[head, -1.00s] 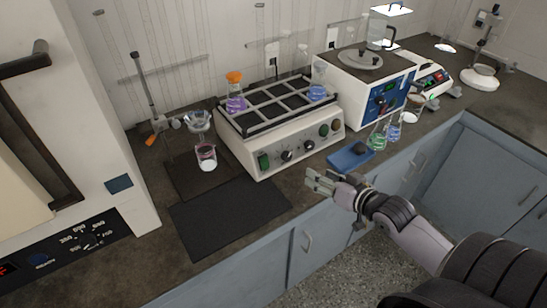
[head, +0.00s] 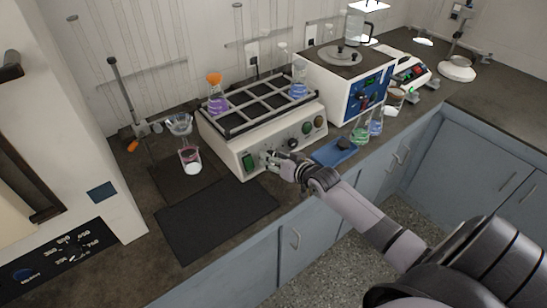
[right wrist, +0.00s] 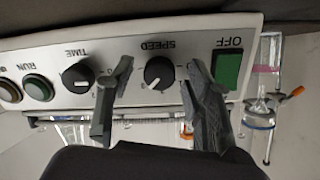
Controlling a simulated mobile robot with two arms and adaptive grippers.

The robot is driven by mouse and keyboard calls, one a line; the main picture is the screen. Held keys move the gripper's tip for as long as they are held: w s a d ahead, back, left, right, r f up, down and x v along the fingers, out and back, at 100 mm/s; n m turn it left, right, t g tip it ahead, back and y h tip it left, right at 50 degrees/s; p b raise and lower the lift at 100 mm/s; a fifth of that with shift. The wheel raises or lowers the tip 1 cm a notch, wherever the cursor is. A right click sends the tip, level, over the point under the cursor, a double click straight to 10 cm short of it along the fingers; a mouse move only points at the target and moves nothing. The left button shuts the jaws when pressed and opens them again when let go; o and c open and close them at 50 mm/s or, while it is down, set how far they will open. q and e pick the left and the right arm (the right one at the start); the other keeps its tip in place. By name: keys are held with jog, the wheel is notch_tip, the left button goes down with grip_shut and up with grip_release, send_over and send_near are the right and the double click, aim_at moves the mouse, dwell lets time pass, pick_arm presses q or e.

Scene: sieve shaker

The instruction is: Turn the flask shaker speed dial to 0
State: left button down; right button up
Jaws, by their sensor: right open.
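The flask shaker (head: 262,132) is a white box with a rack on top and a front panel of controls. In the right wrist view the panel appears upside down. Its black speed dial (right wrist: 159,73), under the word SPEED, has a white pointer mark slanting toward the picture's lower left. My right gripper (right wrist: 158,72) is open, with one finger on each side of the speed dial; I cannot tell whether they touch it. In the head view my right gripper (head: 268,159) is at the panel's front and hides the dial. My left gripper is not in view.
The panel also has a green OFF switch (right wrist: 227,70), a TIME dial (right wrist: 78,78) and a RUN button (right wrist: 38,88). Flasks with purple (head: 217,104) and blue (head: 299,88) liquid stand in the rack. A black mat (head: 215,220) lies in front; a blue pad (head: 333,152) lies right.

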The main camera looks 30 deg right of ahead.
jog(key=shift+w+f, duration=0.15)
jog(key=shift+w, duration=0.25)
grip_shut()
dwell(0.4)
